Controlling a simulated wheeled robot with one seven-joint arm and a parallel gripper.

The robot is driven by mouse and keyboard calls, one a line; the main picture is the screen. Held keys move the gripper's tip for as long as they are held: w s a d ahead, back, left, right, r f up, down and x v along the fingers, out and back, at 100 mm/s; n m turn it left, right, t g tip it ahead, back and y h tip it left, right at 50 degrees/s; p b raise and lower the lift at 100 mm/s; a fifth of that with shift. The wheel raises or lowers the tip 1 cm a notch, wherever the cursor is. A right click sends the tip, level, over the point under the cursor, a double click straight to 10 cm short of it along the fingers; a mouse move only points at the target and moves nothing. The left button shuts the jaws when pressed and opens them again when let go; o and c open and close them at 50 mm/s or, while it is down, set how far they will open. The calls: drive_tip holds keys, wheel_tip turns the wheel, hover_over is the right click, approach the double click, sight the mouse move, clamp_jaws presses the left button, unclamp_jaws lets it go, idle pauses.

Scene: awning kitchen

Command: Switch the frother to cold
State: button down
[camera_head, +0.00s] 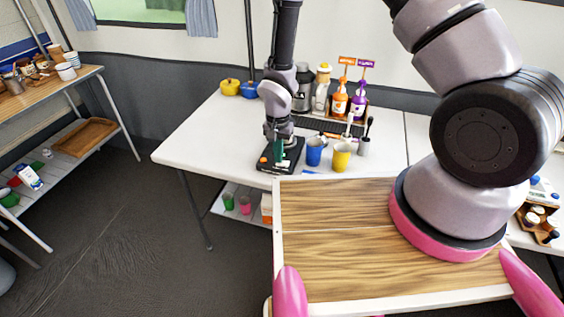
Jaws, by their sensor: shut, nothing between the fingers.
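A low black appliance (287,166), which looks like the frother, sits on the white table near its front edge. It has a small orange spot at its left and a pale spot at its front. My gripper (279,158) points down right over it, with its greenish fingers shut and empty. The fingertips are at or just above its top; I cannot tell if they touch. My wrist and fingers hide part of the appliance, and its switch setting is too small to read.
A blue cup (314,152) and a yellow cup (341,157) stand close to the right of the appliance. Syrup bottles (339,103) and a dark grinder-like machine (304,88) stand behind. The white table (205,140) is clear to the left.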

drive_tip(key=shift+r, duration=0.15)
drive_tip(key=shift+r, duration=0.9)
wheel_tip(320, 180, up, 10)
idle(4.2)
drive_tip(key=w+d+r+t, duration=0.1)
drive_tip(key=d+r, duration=0.3)
drive_tip(key=r, duration=0.3)
drive_tip(key=d+r+t+y, duration=0.1)
drive_tip(key=d+r, duration=0.3)
drive_tip(key=r, duration=0.4)
drive_tip(key=w+d+r+t, duration=0.1)
drive_tip(key=d+r, duration=0.3)
drive_tip(key=r, duration=0.3)
drive_tip(key=s+d+r+t, duration=0.2)
drive_tip(key=s+d+r, duration=0.3)
drive_tip(key=s+r, duration=0.2)
drive_tip(key=s+d+r+t+y, duration=0.1)
drive_tip(key=s+d+r+t, duration=0.1)
drive_tip(key=s+d+r, duration=0.3)
drive_tip(key=v, duration=0.5)
drive_tip(key=shift+w+r, duration=0.2)
drive_tip(key=shift+r, duration=0.05)
drive_tip(key=shift+d, duration=0.15)
